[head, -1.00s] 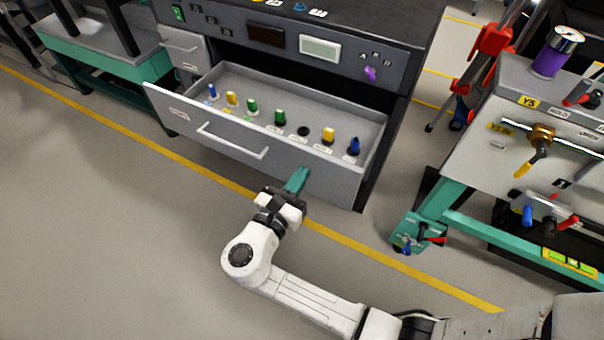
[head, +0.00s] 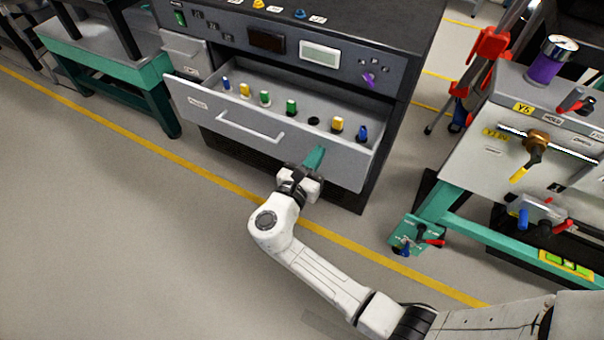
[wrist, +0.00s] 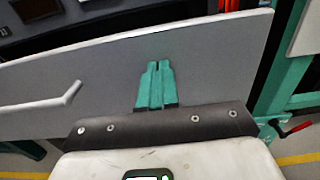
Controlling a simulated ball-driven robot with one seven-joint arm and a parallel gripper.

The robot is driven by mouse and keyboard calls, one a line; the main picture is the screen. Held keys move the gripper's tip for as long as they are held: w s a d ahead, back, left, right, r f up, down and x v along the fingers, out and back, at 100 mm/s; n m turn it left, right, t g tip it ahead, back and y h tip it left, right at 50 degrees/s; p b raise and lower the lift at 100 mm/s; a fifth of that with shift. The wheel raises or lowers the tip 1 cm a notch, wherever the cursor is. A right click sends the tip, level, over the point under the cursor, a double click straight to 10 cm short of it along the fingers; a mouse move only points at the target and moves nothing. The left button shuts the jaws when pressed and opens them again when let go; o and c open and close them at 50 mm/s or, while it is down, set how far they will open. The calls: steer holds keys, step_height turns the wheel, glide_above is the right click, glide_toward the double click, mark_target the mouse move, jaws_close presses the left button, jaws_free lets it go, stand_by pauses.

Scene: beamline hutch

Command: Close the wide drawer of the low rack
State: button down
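The wide drawer (head: 230,126) of the low rack (head: 400,62) stands partly open, with a row of small coloured knobs or plugs inside. Its bar handle (head: 250,129) is on the front, left of my gripper. My gripper (head: 317,155) is at the right part of the drawer front, apart from the handle. In the wrist view, the green fingers (wrist: 156,84) lie side by side, shut with nothing between them, against or very close to the grey drawer front (wrist: 215,65). Whether they touch it is hard to tell.
A small drawer (head: 186,50) sits shut left of the wide one. A green table (head: 105,60) is at left. The floor in front is clear.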

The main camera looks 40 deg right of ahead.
steer(key=b+x, duration=0.3)
steer(key=x, duration=1.6)
steer(key=shift+w+d, duration=0.15)
steer(key=shift+d, duration=0.2)
steer(key=shift+r, duration=0.1)
